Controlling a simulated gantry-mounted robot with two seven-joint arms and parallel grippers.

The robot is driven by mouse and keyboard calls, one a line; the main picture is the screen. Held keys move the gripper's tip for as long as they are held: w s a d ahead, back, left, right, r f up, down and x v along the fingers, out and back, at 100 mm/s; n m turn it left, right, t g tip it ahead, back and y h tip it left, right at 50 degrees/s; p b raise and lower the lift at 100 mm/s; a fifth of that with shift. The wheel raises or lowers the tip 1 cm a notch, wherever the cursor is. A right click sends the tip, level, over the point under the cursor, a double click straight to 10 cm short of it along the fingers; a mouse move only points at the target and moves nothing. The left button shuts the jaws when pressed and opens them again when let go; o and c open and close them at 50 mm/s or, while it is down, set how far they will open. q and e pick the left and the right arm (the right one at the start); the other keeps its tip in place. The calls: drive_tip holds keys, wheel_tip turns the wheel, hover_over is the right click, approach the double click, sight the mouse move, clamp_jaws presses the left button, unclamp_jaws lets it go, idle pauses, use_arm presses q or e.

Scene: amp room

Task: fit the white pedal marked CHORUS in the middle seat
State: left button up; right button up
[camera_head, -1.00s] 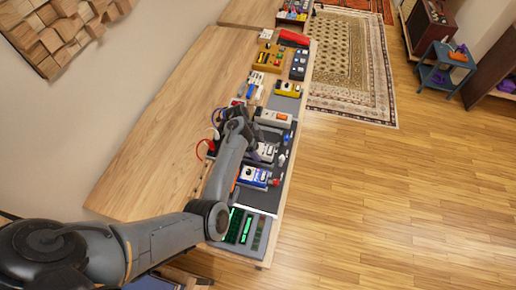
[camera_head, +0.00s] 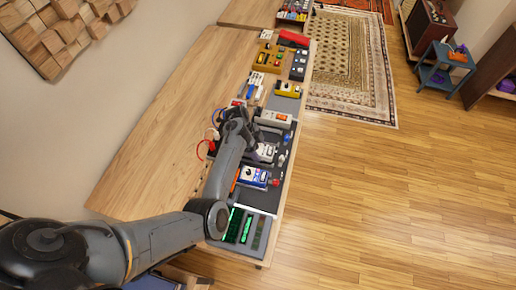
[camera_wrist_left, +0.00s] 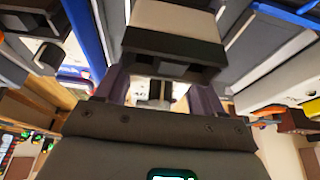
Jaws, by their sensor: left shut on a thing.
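A white pedal (camera_head: 265,152) sits on the dark board (camera_head: 281,139) between a white pedal with an orange part and a blue pedal. Its marking is too small to read. My left gripper (camera_head: 249,140) is at its left side, and the wrist partly hides it. In the left wrist view, the left gripper (camera_wrist_left: 160,88) is shut on a cream and black body (camera_wrist_left: 172,32), which looks like this white pedal. I cannot tell whether it is fully down in the middle seat. My right gripper is not in view.
The white pedal with orange (camera_head: 273,117) is above and the blue pedal (camera_head: 253,177) below. Red cable (camera_head: 205,150) loops lie left of the wrist. A green-lit unit (camera_head: 240,226) is at the near end. The table's left side (camera_head: 165,130) is bare.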

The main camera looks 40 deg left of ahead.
use_arm(q)
drive_tip(key=shift+f, duration=0.2)
idle(0.6)
drive_tip(key=shift+f, duration=0.3)
